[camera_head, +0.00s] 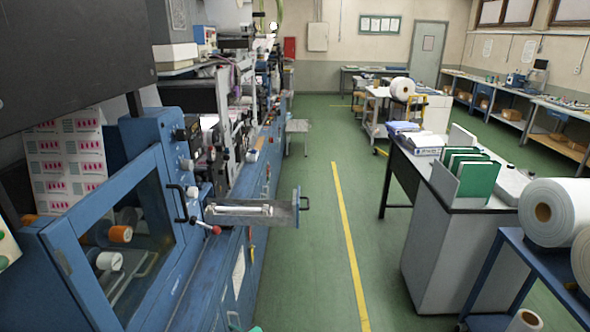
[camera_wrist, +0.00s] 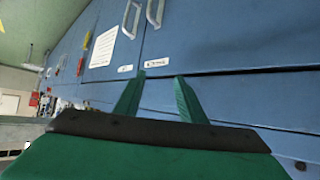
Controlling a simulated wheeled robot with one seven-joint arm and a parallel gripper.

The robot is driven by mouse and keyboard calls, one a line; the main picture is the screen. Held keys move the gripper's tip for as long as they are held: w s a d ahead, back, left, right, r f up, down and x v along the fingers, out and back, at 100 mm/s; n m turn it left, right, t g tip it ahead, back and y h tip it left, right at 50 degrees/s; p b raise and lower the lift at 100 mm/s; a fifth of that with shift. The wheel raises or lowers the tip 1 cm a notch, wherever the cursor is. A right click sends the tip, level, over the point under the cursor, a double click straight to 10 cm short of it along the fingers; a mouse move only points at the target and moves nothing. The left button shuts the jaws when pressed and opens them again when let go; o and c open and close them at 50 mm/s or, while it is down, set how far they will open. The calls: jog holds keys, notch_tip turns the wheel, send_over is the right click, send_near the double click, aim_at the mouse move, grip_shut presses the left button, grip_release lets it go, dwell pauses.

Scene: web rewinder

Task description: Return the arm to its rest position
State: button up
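My gripper (camera_wrist: 158,84) shows in the wrist view with its two green fingers apart and nothing between them. Its fingers point toward the blue panels (camera_wrist: 225,45) of the machine, which carry silver handles and white labels. I cannot tell the exact gap between the fingertips and the panels. In the head view, my arm is not clearly visible; only a small dark green bit shows at the bottom edge, and I cannot tell what it is.
The blue rewinder (camera_head: 150,165) fills the left, with a metal tray (camera_head: 250,212) and a red-knobbed lever (camera_head: 213,229) jutting toward the aisle. The green floor (camera_head: 310,250) is clear. On the right stand a grey cabinet (camera_head: 440,250) and a cart with white rolls (camera_head: 556,211).

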jog(key=s+d+f+m+t+h, duration=0.2)
jog(key=s+d+m, duration=0.15)
jog(key=s, duration=0.45)
jog(key=s+d+f+m+t+h, duration=0.15)
jog(key=s+d, duration=0.25)
jog(key=s, duration=0.4)
jog(key=s+d+f+m+t+h, duration=0.1)
jog(key=s+d+f+m, duration=0.25)
jog(key=s, duration=0.45)
jog(key=s+d+r+t+h, duration=0.1)
jog(key=s+d+r, duration=0.4)
jog(key=s, duration=0.5)
jog(key=s+d+r+t+h, duration=0.1)
jog(key=s+d+r, duration=0.3)
jog(key=s+r, duration=0.6)
jog(key=shift+d+h, duration=0.4)
jog(key=shift+h, duration=0.05)
jog(key=shift+r+t, duration=0.25)
jog(key=shift+c, duration=0.7)
jog(key=shift+d, duration=0.1)
